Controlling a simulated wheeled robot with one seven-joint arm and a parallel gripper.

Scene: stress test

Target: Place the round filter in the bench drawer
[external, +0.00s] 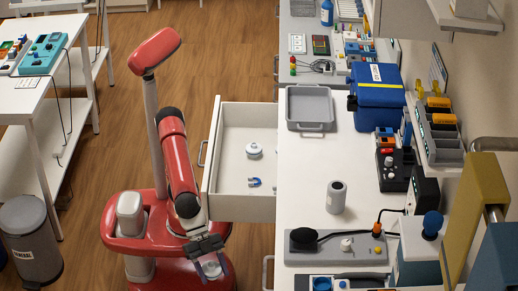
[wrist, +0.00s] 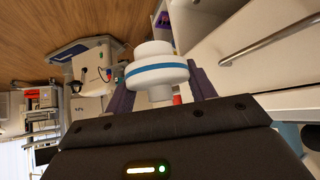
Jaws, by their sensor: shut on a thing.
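The round filter (wrist: 157,70) is a white stepped disc with a blue band, close up in the wrist view. My gripper (wrist: 160,84) is shut on it, with a dark finger on each side. In the external view my gripper (external: 210,266) hangs low at the bottom, left of the bench and nearer the camera than the drawer. A pale piece shows between its fingers there. The white bench drawer (external: 231,118) is pulled out to the left of the bench. Inside it lie a round white lidded thing (external: 254,151) and a small blue U-shaped thing (external: 255,183).
The drawer's raised walls and the bench edge (external: 283,160) stand close to my arm. The drawer floor is mostly bare. A grey cylinder (external: 336,197), a grey tray (external: 311,90) and a blue case (external: 377,95) stand on the bench. A grey bin (external: 32,245) is at the left.

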